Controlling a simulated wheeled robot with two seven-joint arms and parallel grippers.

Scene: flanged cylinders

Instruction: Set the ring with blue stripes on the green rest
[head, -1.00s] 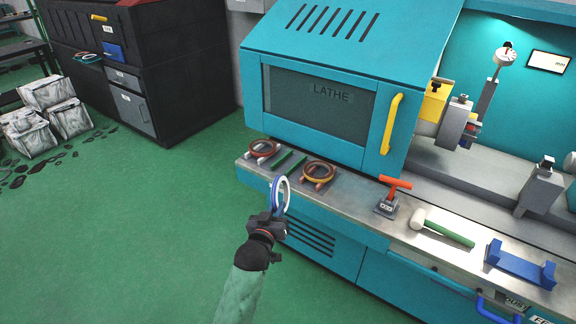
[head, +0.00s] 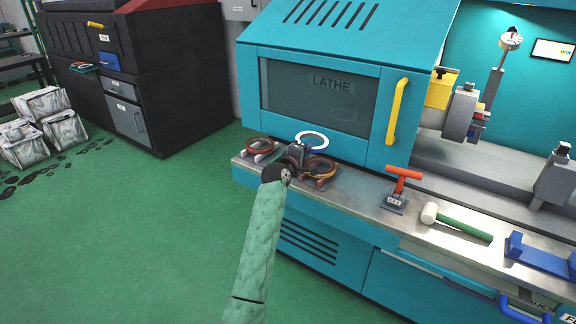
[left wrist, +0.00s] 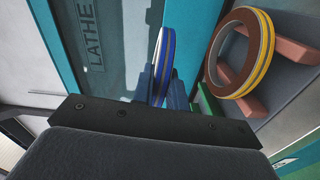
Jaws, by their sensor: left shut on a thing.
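The ring with blue stripes (head: 311,136), white and blue, is held in my left gripper (head: 299,152). In the left wrist view the ring (left wrist: 168,68) stands edge-on between the fingers of the gripper (left wrist: 163,92). In the head view the gripper is at the lathe's front ledge, between two other rings, and hides the green rest there. Part of the green rest (left wrist: 207,106) shows in the left wrist view, just right of the fingers. I cannot tell whether the held ring touches it. My right gripper is in neither view.
A yellow-striped ring (left wrist: 215,58) lies on a reddish rest (left wrist: 297,53), close right of the gripper. A dark red ring (head: 259,144) sits at the ledge's left end. A red-handled key (head: 403,174), mallet (head: 460,222) and blue cradle (head: 540,258) are farther right.

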